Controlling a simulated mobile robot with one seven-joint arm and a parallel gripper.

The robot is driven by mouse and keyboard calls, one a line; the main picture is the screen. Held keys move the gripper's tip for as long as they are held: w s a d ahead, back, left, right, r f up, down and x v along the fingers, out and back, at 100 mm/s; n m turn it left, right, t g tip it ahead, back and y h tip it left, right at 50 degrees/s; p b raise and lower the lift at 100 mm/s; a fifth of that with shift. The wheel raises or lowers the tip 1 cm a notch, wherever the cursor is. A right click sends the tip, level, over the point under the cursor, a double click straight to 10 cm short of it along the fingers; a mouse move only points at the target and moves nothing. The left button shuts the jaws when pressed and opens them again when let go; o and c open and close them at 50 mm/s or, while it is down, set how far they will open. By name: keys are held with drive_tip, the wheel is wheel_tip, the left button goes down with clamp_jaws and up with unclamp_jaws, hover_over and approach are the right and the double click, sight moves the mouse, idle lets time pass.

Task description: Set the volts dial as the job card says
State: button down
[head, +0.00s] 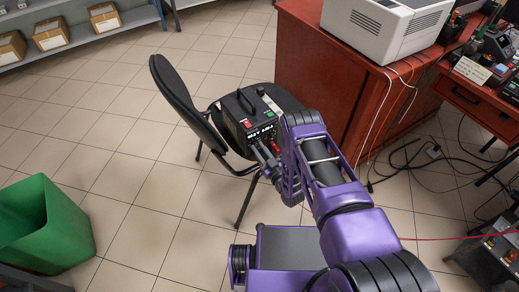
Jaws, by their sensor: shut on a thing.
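A black power unit (249,118) with a top handle sits on the seat of a black chair. Its front panel has a red switch, white lettering and red parts at its right side. My gripper (266,158) is at the lower part of this panel, its fingers closed against it. It appears shut on a dial there, which the fingers hide; the dial's setting cannot be read.
The black chair (187,105) has its backrest left of the unit. A red cabinet (330,60) carries a white machine (390,25) behind my arm. A green bin (45,225) stands at the left. Cables lie on the floor at the right.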

drive_tip(key=shift+m, duration=0.3)
drive_tip(key=m, duration=0.4)
drive_tip(key=shift+w+d+m, duration=0.1)
drive_tip(key=shift+m, duration=0.2)
drive_tip(key=m, duration=1)
drive_tip(key=shift+m+g, duration=0.3)
drive_tip(key=shift+m, duration=2.5)
drive_tip(key=c, duration=0.7)
unclamp_jaws()
